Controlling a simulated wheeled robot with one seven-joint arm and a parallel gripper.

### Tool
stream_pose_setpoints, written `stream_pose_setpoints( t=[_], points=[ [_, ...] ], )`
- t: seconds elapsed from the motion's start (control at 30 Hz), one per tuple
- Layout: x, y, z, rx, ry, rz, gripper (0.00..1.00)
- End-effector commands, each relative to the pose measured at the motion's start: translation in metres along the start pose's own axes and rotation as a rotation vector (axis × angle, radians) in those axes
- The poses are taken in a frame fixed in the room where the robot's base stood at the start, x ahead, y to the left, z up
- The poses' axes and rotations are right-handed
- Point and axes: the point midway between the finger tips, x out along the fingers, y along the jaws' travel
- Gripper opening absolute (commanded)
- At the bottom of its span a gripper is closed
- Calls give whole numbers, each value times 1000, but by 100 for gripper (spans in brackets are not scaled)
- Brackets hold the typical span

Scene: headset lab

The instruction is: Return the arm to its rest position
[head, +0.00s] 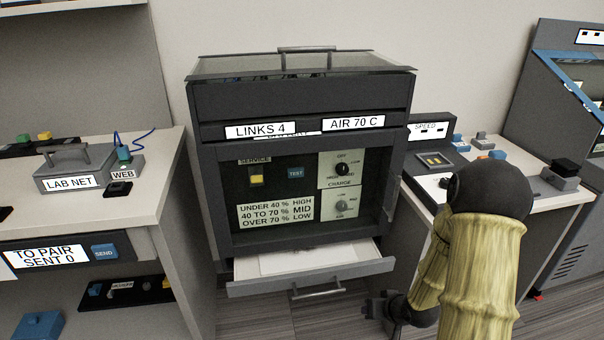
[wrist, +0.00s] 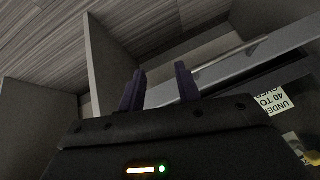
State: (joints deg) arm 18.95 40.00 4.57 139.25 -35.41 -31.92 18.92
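My arm, with a black elbow and a yellowish sleeve, shows at the lower right of the head view. It bends down so that my gripper (head: 376,308) hangs low, just right of the open drawer (head: 315,285) of the dark cabinet. In the wrist view my gripper (wrist: 159,68) shows two dark fingers standing apart with nothing between them. The cabinet's label sheet (wrist: 272,103) appears upside down at the right of that view. Part of the wrist is hidden behind the arm in the head view.
The dark cabinet (head: 300,103) has a glass-fronted panel with knobs. A left bench (head: 110,210) carries a grey LAB NET box (head: 75,169). A right bench (head: 548,203) holds small blocks and a SPEED display (head: 430,129). Striped floor shows below the drawer.

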Motion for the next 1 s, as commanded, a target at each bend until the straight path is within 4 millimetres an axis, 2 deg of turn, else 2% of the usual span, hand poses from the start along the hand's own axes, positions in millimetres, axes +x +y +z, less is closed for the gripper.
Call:
stream_pose_setpoints(
  t=[0.03,0.2,0.5,0.9,1.0],
  points=[
    [-15,-3,-7,-22,-14,40,34],
    [-61,-11,-15,-58,-88,161,34],
    [-142,-44,-6,-50,-213,257,34],
    [-206,-87,21,-19,-324,223,34],
    [-220,-89,11,-18,-326,226,34]
  ],
)
